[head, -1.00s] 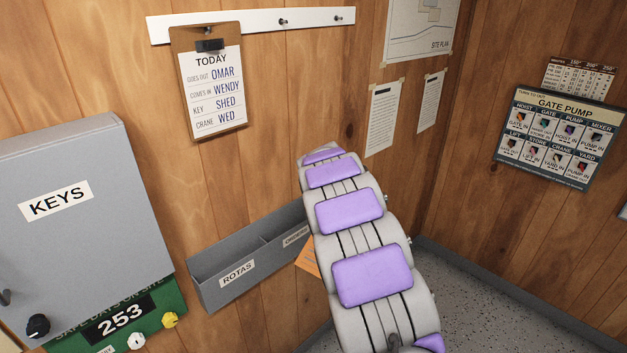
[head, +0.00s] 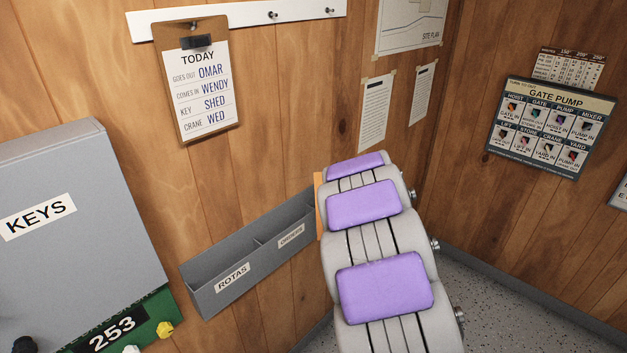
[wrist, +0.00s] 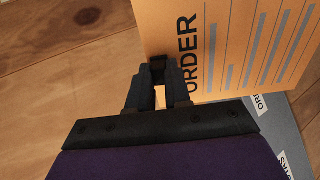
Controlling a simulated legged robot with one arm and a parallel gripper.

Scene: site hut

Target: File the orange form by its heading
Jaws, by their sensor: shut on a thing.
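The orange form (wrist: 230,45) is in the wrist view, with the heading "ORDER" printed beside my gripper (wrist: 168,65). My gripper is shut on the form's edge. In the head view only a thin strip of the form (head: 319,205) shows left of my arm, which hides my gripper and the rest of the form. The grey wall rack (head: 205,308) has two compartments, labelled "ROTAS" (head: 233,277) and one that seems to read "ORDERS" (head: 291,236). Part of the rack also shows in the wrist view (wrist: 283,118), below the form.
A grey "KEYS" cabinet (head: 90,170) is on the wall at left, above a green panel (head: 130,325) reading "253". A "TODAY" clipboard (head: 203,90) hangs above the rack. A "GATE PUMP" board (head: 550,125) is on the right wall.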

